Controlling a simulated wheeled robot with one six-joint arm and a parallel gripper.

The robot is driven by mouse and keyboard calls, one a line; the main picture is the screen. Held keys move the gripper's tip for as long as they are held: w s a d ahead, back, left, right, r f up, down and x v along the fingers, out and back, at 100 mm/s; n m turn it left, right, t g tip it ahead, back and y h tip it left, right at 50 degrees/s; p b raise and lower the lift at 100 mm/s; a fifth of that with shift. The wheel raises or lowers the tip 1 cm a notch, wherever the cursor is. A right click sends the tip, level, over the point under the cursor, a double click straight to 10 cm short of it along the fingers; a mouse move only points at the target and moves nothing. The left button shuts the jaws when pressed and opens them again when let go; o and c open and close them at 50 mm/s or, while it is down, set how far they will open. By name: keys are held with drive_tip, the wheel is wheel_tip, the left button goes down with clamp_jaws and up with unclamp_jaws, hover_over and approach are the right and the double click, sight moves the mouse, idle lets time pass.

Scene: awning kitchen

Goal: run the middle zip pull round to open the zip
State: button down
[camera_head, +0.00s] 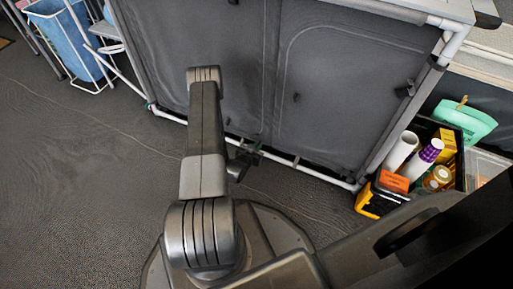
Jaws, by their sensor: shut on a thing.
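The grey fabric cupboard (345,75) stands in front of me, its front divided into panels by curved zip seams. My gripper (243,160) is low at the cupboard front, near the bottom rail, partly hidden behind my arm. It is shut on the middle zip pull, which is too small and dark to make out. A small dark tab (297,97) shows on the right panel. Another dark tab (405,88) hangs near the right edge of the cupboard. The panels look closed, and I cannot make out a gap along the seam.
A crate (459,123) with bottles, rolls and boxes stands right of the cupboard, with a green item (466,121) behind. A blue bag in a white frame (62,50) stands at the far left. The white bottom rail (310,171) runs near my gripper. The left floor is clear.

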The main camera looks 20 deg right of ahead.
wheel_tip(320, 180, up, 61)
drive_tip(key=p, duration=2.5)
drive_tip(key=shift+r+p, duration=0.1)
drive_tip(key=shift+p, duration=0.3)
drive_tip(key=shift+w, duration=0.1)
drive_tip(key=c, duration=1.5)
unclamp_jaws()
drive_tip(key=shift+r, duration=0.15)
drive_tip(key=v, duration=1.3)
drive_tip(key=shift+s+a+p, duration=0.25)
drive_tip(key=shift+s+p, duration=0.05)
drive_tip(key=shift+p, duration=0.05)
drive_tip(key=shift+r, duration=0.1)
